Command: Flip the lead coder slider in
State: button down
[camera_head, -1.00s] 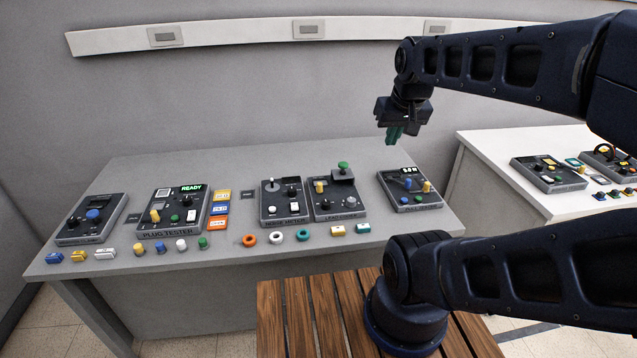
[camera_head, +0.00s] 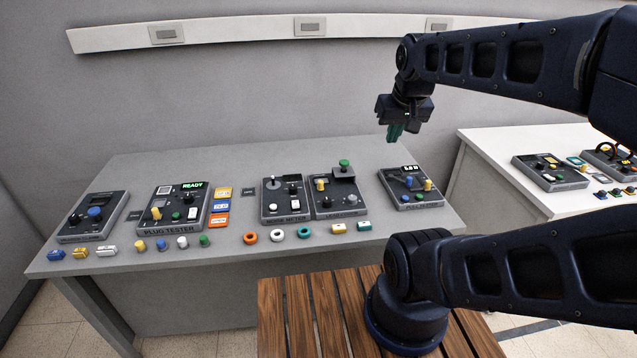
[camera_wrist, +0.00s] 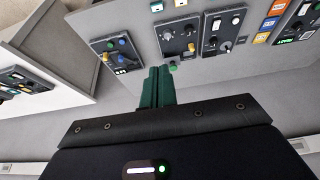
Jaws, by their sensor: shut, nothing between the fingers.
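The lead coder (camera_head: 325,208) is a dark grey box right of centre on the grey table. It carries a yellow part, a green knob on a raised grey block, and small black and white controls. I cannot tell which of these is the slider or how it is set. In the wrist view the lead coder (camera_wrist: 172,48) shows upside down beyond the fingertips. My gripper (camera_head: 395,133) is shut and empty, with green fingers pointing down. It hangs in the air above and right of the lead coder, apart from it. The shut fingers also show in the wrist view (camera_wrist: 157,75).
The noise meter (camera_head: 285,218) stands against the lead coder's left side. Another panel (camera_head: 410,204) stands to its right, and the plug tester (camera_head: 172,232) further left. Rings and small blocks line the table's (camera_head: 250,150) front edge. A white table (camera_head: 490,150) with more devices stands at right.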

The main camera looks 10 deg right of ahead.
jog(key=w+a+f+n+g+h, duration=0.2)
jog(key=w+a+f+n, duration=0.3)
jog(key=w, duration=0.4)
jog(key=w+a+f+n+g+h, duration=0.25)
jog(key=w+a+n, duration=0.3)
jog(key=w, duration=0.45)
jog(key=w+a+f+n+h, duration=0.1)
jog(key=w+a+f+n, duration=0.2)
jog(key=a+f, duration=0.2)
jog(key=w+a+f+n+t+h, duration=0.1)
jog(key=w+a+f+n, duration=0.1)
jog(key=a+f+n, duration=0.2)
jog(key=w+a+f+n+t+h, duration=0.1)
jog(key=w+a+f+n+h, duration=0.1)
jog(key=a+f, duration=0.5)
notch_tip(320, 180, down, 4)
jog(key=shift+w+a+r+n, duration=0.2)
jog(key=shift+w+n, duration=0.55)
jog(key=shift+w, duration=0.1)
send_near(318, 186)
notch_tip(318, 186, down, 4)
jog(key=shift+a+f, duration=0.1)
jog(key=shift+a, duration=0.05)
jog(key=shift+w+d+f, duration=0.1)
jog(key=shift+d, duration=0.5)
jog(key=shift+w+d, duration=0.15)
jog(key=shift+d, duration=0.4)
jog(key=shift+w+d, duration=0.3)
jog(key=shift+d, duration=0.6)
